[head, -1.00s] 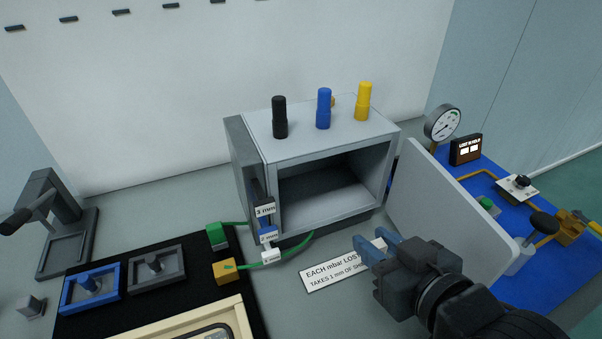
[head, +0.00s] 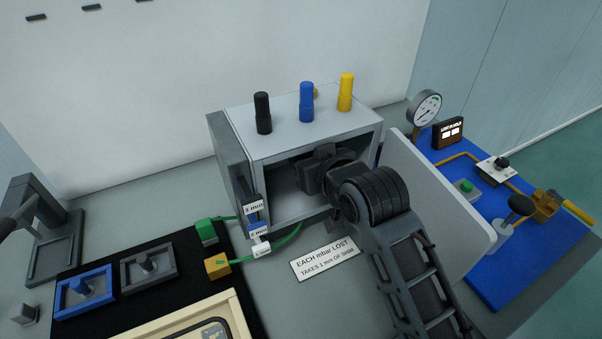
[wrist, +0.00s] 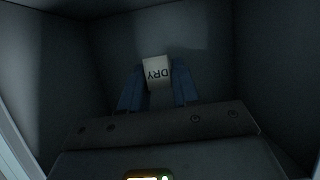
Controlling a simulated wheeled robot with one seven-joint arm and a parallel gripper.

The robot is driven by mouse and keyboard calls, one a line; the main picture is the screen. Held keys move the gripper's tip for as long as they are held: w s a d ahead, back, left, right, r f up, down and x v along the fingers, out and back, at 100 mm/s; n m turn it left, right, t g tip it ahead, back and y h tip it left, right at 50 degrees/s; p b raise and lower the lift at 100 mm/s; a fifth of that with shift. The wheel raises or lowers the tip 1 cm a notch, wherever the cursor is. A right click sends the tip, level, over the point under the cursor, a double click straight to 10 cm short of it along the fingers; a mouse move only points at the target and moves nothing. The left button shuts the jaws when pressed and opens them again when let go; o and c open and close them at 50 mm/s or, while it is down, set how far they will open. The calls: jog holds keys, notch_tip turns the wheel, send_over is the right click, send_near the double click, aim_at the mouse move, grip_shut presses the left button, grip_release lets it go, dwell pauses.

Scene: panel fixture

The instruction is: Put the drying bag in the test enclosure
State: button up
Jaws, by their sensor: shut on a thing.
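The test enclosure (head: 318,123) is a grey box with its front open and its door (head: 435,190) swung out to the right. My gripper reaches in through the opening; in the head view its fingers are hidden inside. In the wrist view my gripper (wrist: 158,90) has its two blue fingers shut on the drying bag (wrist: 157,72), a small pale block marked DRY. The dark inner walls (wrist: 60,60) of the enclosure surround it. I cannot tell whether the bag touches the enclosure floor.
Black, blue and yellow knobs (head: 306,103) stand on the enclosure top. Labelled shims (head: 256,228) hang at its left front edge. A sign (head: 325,259) lies in front. A blue board (head: 520,245) with a gauge (head: 427,107) and valves is at right. A black mat (head: 110,310) with trays is at left.

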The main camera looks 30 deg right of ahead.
jog(key=shift+w+f, duration=0.35)
jog(key=shift+f, duration=0.25)
jog(key=shift+w+f, duration=0.35)
jog(key=shift+f, duration=0.25)
notch_tip(320, 180, down, 4)
jog(key=shift+r, duration=0.25)
jog(key=shift+w+f+p, duration=0.2)
jog(key=shift+f+p, duration=0.1)
jog(key=shift+f, duration=0.25)
jog(key=shift+f, duration=0.15)
jog(key=o, duration=1)
jog(key=v, duration=1.2)
jog(key=shift+r+b, duration=0.2)
jog(key=shift+b, duration=0.1)
